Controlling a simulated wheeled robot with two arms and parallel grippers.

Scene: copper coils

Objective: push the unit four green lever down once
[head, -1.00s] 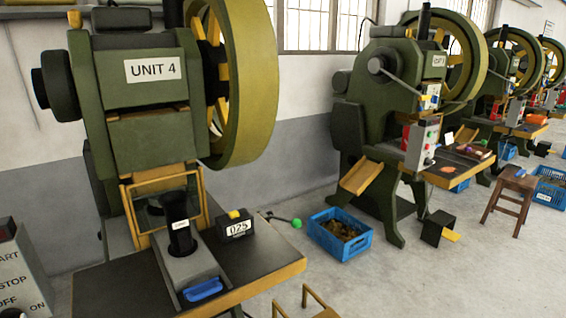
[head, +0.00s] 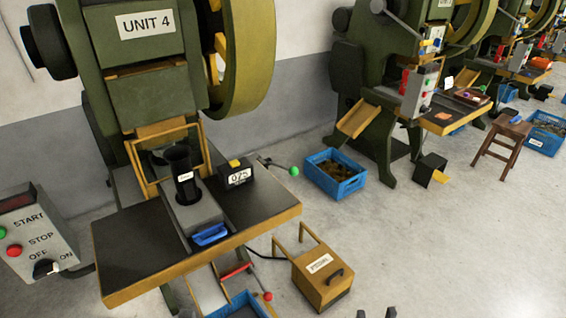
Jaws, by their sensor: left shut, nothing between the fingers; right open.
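The unit four press (head: 150,80) stands at the left with its "UNIT 4" sign. Its green lever is a dark rod with a green ball knob (head: 294,171), sticking out to the right behind the press table (head: 262,215). The rod slopes slightly down toward the knob, and nothing touches it. Two dark fingertips of what looks like my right gripper (head: 377,313) show at the bottom edge, apart, with nothing visible between them. They are well below and to the right of the knob. My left gripper is not in view.
A control box (head: 38,240) with START and STOP buttons stands at the left. A blue crate (head: 335,178) lies right of the green knob. A red-handled rod (head: 240,270) is under the table.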

